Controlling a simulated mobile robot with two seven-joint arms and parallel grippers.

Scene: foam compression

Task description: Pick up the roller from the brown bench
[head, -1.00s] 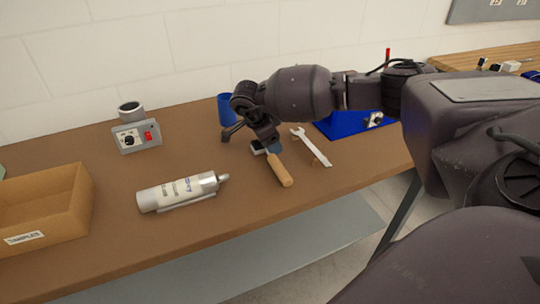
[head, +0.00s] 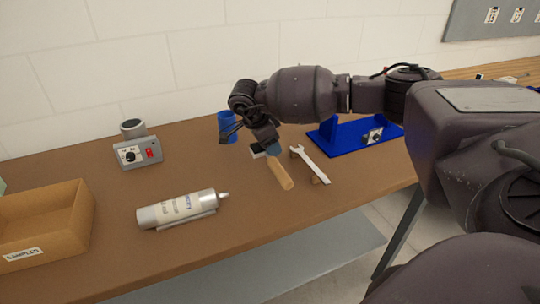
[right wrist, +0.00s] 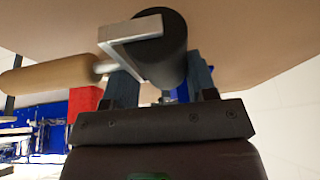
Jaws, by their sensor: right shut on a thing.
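The roller has a tan wooden handle (head: 279,173) that points toward the front of the brown bench (head: 255,212). My right gripper (head: 268,144) is above the bench, shut on the roller near its head. In the right wrist view the dark cylinder (right wrist: 172,55) and its metal bracket sit between my two fingers, with the handle (right wrist: 45,75) sticking out to the left. The roller appears slightly above the bench; the exact gap is hard to tell. My left gripper is not in view.
A wrench (head: 312,166) lies just right of the roller.

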